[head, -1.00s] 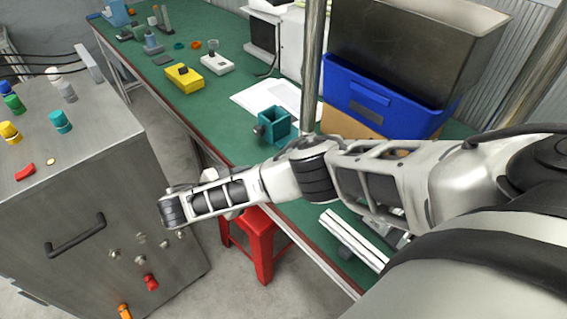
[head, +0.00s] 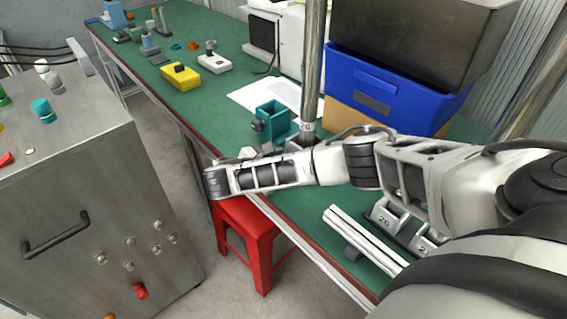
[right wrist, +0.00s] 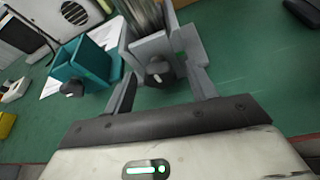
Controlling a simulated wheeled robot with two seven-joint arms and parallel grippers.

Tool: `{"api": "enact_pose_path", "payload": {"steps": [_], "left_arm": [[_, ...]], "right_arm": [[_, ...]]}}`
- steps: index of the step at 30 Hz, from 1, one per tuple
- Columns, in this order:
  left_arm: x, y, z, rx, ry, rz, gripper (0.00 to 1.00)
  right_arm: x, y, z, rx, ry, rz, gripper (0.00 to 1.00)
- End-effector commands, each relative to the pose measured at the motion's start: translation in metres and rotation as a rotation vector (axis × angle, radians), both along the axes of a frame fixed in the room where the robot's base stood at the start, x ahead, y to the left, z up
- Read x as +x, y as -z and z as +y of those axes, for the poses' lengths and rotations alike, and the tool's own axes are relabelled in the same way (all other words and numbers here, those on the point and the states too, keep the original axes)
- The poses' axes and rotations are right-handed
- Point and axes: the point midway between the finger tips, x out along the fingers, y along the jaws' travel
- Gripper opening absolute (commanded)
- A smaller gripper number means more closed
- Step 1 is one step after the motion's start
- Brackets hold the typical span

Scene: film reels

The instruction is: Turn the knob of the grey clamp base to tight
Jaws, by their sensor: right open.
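The grey clamp base (right wrist: 150,50) stands ahead of my right gripper in the right wrist view, at the foot of a metal pole. Its dark knob (right wrist: 158,72) faces my right gripper (right wrist: 163,76). The gripper is open, with one finger to each side of the knob in the picture. I see a gap around the knob and cannot tell how deep it sits between the fingers. In the head view my right forearm hides most of the clamp base and gripper. My left gripper is not in view.
A teal clamp base (head: 272,121) with its own dark knob (right wrist: 72,88) stands just left of the grey one. A blue bin (head: 385,95) is behind my arm. White rails (head: 362,238) lie near the bench edge. A red stool (head: 246,228) stands below.

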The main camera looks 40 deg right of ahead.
Motion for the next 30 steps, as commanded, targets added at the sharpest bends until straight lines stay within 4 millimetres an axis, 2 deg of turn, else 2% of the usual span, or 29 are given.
{"api": "enact_pose_path", "payload": {"steps": [3,6,8,20,30], "left_arm": [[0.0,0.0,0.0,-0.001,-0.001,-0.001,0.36],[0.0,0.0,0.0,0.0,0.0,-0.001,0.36],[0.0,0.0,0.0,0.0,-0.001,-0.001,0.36],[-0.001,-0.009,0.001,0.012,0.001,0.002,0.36],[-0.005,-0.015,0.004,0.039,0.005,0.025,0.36]], "right_arm": [[0.0,0.0,0.0,0.0,0.0,0.0,0.54],[0.0,0.0,0.0,0.0,0.0,0.0,0.26],[0.0,0.0,0.0,0.0,0.0,0.0,0.12],[-0.001,-0.002,0.0,0.006,0.001,-0.06,0.12],[-0.004,-0.001,0.0,0.024,0.001,-0.293,0.12]]}}
